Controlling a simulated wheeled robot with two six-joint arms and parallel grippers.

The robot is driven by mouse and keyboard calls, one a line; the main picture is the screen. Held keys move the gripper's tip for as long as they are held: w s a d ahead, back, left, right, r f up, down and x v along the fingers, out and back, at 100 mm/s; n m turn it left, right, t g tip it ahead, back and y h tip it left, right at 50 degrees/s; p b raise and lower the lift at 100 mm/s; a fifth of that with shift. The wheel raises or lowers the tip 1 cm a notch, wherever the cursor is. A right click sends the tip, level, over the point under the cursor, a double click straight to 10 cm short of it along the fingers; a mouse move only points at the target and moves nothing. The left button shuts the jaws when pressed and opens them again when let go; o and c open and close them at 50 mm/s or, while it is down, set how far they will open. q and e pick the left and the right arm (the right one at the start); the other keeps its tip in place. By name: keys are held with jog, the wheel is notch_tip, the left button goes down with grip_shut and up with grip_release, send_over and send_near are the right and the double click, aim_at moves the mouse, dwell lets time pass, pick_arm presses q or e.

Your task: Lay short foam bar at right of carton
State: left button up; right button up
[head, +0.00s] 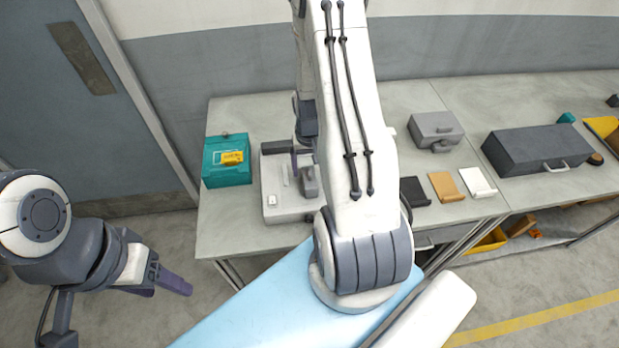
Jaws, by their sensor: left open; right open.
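I cannot tell for sure which thing is the carton or the short foam bar. A teal box (226,174) with a yellow piece (232,157) on it stands at the left of the table. A flat light grey case (288,208) lies just right of it, with a small pale piece (285,176) on top. My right gripper (302,172) is over this case, open, partly hidden by my arm; I see nothing held in it. My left gripper (168,282) is open and empty, low over the floor at the left, away from the table.
On the grey table (232,228), a black (414,191), an orange (446,187) and a white piece (478,183) lie in a row. A grey case (435,130) and a large dark case (535,150) stand behind them. A yellow bin (603,128) is at far right.

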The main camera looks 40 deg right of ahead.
jog(key=shift+f, duration=1.1)
grip_shut()
jog(key=shift+r, duration=0.2)
